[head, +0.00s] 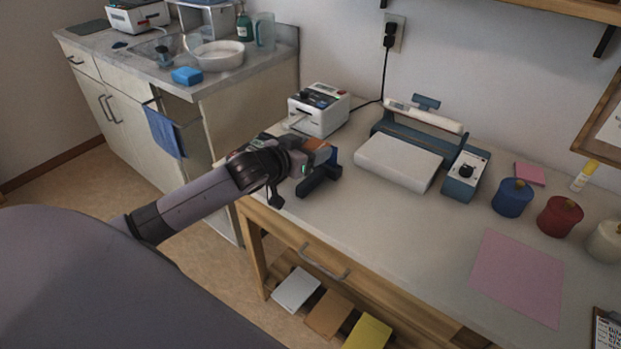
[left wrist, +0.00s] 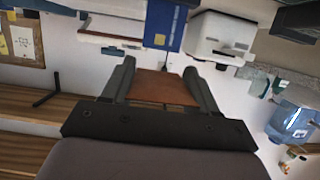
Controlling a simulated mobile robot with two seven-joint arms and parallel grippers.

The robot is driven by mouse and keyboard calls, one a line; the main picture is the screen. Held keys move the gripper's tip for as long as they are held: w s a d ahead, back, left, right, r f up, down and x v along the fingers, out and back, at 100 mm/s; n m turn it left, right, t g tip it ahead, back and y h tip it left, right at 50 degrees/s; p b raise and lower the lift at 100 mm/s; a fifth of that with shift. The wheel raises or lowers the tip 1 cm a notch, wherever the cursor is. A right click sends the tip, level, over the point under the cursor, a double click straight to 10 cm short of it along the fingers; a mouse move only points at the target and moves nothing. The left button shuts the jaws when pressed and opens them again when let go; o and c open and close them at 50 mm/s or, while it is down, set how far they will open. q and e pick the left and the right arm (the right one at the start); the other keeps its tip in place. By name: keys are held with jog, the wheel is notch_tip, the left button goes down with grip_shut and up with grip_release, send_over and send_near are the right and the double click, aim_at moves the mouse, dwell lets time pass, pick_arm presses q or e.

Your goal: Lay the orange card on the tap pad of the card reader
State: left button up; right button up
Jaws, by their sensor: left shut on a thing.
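The orange card (left wrist: 163,87) is held between the two fingers of my left gripper (head: 318,180), which is shut on it. In the left wrist view the card lies flat across the gap, looking brownish in shade. A blue device with a small yellow mark (left wrist: 171,22), which looks like the card reader, is beyond the card's far edge, apart from it in the picture. My right gripper is not in view.
A white printer-like device (head: 318,112) stands behind the left gripper. A blue-and-white press (head: 400,160) is to the right. Several coloured pots, including a blue one (head: 512,199), and a pink sheet (head: 517,277) lie farther right. The counter between is mostly clear.

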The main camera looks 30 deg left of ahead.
aim_at(311, 178)
pick_arm(q)
notch_tip(311, 178, down, 8)
jog(key=shift+f, duration=0.1)
dwell(0.4)
jog(key=shift+f, duration=0.15)
jog(key=o, duration=1)
jog(key=shift+f+b, duration=0.1)
jog(key=shift+b, duration=0.25)
